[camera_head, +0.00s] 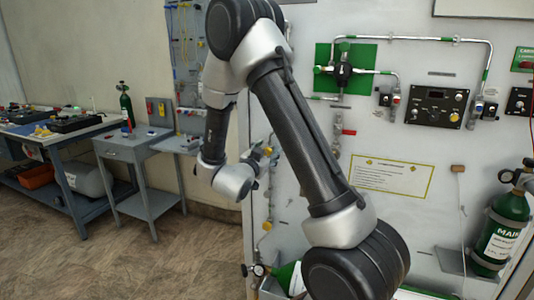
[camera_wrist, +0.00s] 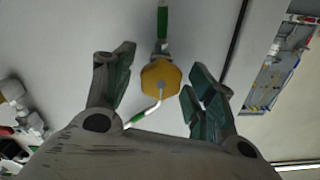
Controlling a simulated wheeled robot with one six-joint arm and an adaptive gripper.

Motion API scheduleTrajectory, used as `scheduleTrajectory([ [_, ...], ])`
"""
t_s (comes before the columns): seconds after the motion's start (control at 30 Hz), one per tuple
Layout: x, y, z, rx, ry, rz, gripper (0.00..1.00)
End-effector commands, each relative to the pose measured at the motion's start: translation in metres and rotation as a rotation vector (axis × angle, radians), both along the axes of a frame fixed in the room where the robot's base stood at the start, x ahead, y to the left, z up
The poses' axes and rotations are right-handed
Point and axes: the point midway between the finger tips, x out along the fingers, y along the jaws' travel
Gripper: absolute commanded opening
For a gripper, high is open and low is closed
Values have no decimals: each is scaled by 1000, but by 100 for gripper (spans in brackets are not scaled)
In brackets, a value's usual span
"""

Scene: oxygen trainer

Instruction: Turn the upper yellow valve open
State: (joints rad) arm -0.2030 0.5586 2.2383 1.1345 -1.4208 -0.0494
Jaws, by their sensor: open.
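The upper yellow valve (camera_wrist: 160,78) is a yellow, many-sided knob on a pipe with green sections. In the wrist view it sits between the two fingers of my gripper (camera_wrist: 161,62), which are spread open with a gap on each side. In the head view my gripper (camera_head: 262,157) is at the left part of the white panel, and a small yellow patch of the upper valve (camera_head: 268,150) shows beside it. A lower yellow valve (camera_head: 266,226) is below on the same pipe line. My arm hides part of the panel.
The panel (camera_head: 400,140) carries a green-backed regulator (camera_head: 342,70), a black control box (camera_head: 437,107) and pipes. A green cylinder (camera_head: 502,230) stands at the right. A grey table (camera_head: 140,145) and a workbench (camera_head: 45,135) are at the left. Open floor lies between.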

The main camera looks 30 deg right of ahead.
Motion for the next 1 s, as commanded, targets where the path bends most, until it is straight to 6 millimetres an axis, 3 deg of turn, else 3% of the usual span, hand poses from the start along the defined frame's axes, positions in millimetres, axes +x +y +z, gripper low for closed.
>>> scheduleTrajectory([
  [0.1,0,0,0,0,0,0,54],
  [0.3,0,0,0,0,0,0,18],
  [0.37,0,0,0,1,1,0,10],
  [0.53,0,0,0,-24,33,0,10],
  [0.8,1,1,0,-209,270,-1,10],
  [1.0,1,1,0,-254,328,-1,10],
])
